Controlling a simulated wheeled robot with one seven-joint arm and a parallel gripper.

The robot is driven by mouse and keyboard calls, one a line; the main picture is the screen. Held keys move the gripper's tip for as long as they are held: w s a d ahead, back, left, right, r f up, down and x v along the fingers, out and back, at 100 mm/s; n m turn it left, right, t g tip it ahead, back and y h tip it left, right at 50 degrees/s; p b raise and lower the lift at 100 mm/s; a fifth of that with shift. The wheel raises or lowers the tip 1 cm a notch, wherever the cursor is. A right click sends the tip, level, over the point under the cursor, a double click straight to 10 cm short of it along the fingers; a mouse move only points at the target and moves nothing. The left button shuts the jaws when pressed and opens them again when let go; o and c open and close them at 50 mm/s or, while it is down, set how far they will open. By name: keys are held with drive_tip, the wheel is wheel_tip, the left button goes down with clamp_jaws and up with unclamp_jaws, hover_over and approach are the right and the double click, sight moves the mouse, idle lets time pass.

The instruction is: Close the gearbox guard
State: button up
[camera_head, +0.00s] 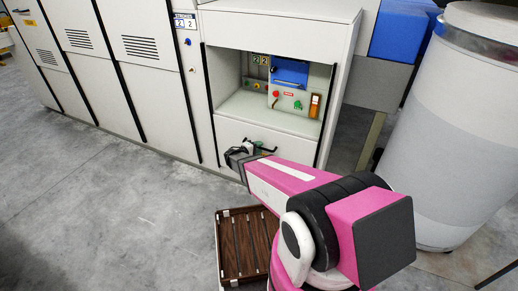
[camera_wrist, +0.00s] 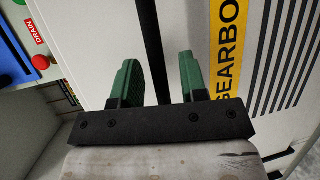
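A pale panel with a yellow strip lettered "GEARBO…" and dark vent slots, which I take as the gearbox guard (camera_wrist: 200,20), fills the middle and right of the wrist view. The rest of the lettering is cut off. My gripper (camera_wrist: 158,75) has two green fingers, spread apart with a black strip (camera_wrist: 152,45) running between them; I cannot tell whether they touch it. In the head view my gripper (camera_head: 258,149) is in front of the machine, below the open recess (camera_head: 245,107). I cannot tell there which panel is the guard.
The recess holds a control panel (camera_head: 287,100) with red and green controls. A red knob (camera_wrist: 41,62) beside a "DRAIN" label shows in the wrist view. A slatted wooden crate (camera_head: 224,225) is on the floor. A large pale drum (camera_head: 450,130) stands right. Floor at left is clear.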

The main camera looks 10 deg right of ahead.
drive_tip(key=shift+w+d, duration=0.15)
drive_tip(key=shift+d, duration=0.05)
clamp_jaws()
wheel_tip(320, 180, up, 39)
idle(0.5)
drive_tip(key=shift+r, duration=0.2)
unclamp_jaws()
drive_tip(key=v, duration=1.1)
drive_tip(key=shift+d, duration=0.1)
